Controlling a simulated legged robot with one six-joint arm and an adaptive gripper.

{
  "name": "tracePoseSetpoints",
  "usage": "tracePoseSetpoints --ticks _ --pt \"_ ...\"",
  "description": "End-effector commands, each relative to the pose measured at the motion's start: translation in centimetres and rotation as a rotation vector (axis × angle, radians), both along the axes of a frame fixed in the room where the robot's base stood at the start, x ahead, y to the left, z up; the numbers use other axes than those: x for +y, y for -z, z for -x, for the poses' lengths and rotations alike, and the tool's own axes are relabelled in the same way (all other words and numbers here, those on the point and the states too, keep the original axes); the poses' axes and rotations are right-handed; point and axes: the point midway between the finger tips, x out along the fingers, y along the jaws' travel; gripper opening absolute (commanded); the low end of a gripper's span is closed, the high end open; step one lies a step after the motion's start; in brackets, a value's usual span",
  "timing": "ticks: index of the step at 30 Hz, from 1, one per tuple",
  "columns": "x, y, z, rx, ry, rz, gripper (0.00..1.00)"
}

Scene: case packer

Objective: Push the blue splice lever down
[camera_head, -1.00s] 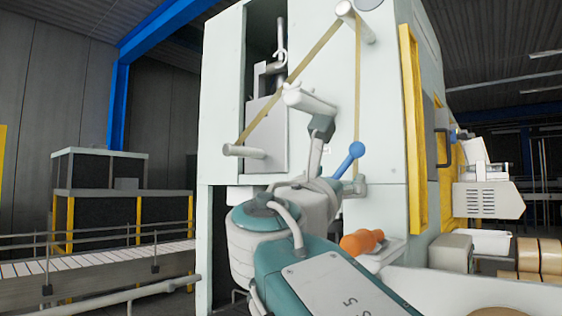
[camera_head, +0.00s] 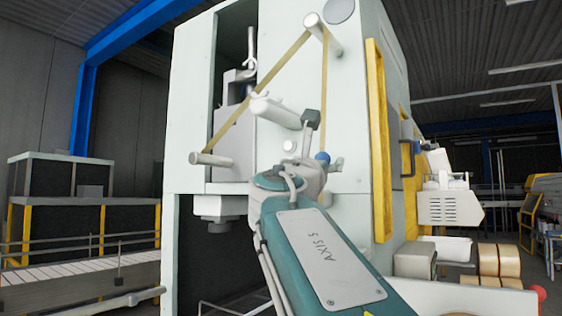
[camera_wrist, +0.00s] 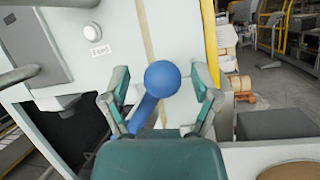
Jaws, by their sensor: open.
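The blue splice lever has a round blue ball, seen in the wrist view (camera_wrist: 162,78), on a blue shaft slanting down to the left. In the head view, a small part of its blue ball (camera_head: 322,157) shows above my wrist; the rest is hidden. My gripper (camera_wrist: 161,73) is open, one finger on each side of the ball. Gaps show between the ball and both fingers. The lever's lower end is hidden behind my gripper body. The fingertips are hard to make out in the head view.
The pale machine panel (camera_head: 350,100) stands close ahead, with a tape strip (camera_head: 260,90) over protruding rollers (camera_head: 210,159). A yellow frame (camera_head: 377,150) edges its right side. A grey box (camera_wrist: 275,124) and tape rolls (camera_head: 500,262) are at right. A conveyor (camera_head: 80,285) runs at left.

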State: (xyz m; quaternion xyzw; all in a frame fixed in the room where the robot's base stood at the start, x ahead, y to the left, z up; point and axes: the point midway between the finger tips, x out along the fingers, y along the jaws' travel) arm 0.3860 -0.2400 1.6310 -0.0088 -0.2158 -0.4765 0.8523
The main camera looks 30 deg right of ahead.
Motion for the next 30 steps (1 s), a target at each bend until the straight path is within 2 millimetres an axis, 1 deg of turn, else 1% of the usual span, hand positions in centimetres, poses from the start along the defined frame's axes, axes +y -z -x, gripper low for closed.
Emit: tracePoseSetpoints --ticks 6,7,8,9,11,12,22,30 --pt "0.0 -0.01 -0.01 0.0 0.0 0.0 0.78" --pt "0.0 -0.01 -0.01 0.0 0.0 0.0 0.69" --pt "0.0 -0.01 -0.01 0.0 0.0 0.0 0.56" --pt "0.0 -0.01 -0.01 0.0 0.0 0.0 0.38" --pt "0.0 -0.02 0.01 0.0 0.0 0.0 0.11" --pt "0.0 -0.02 0.01 0.0 0.0 0.0 0.0" --pt "0.0 0.02 0.11 -0.012 0.0 -0.003 0.0" --pt "-0.25 0.76 0.73 -0.119 0.0 -0.048 0.0"
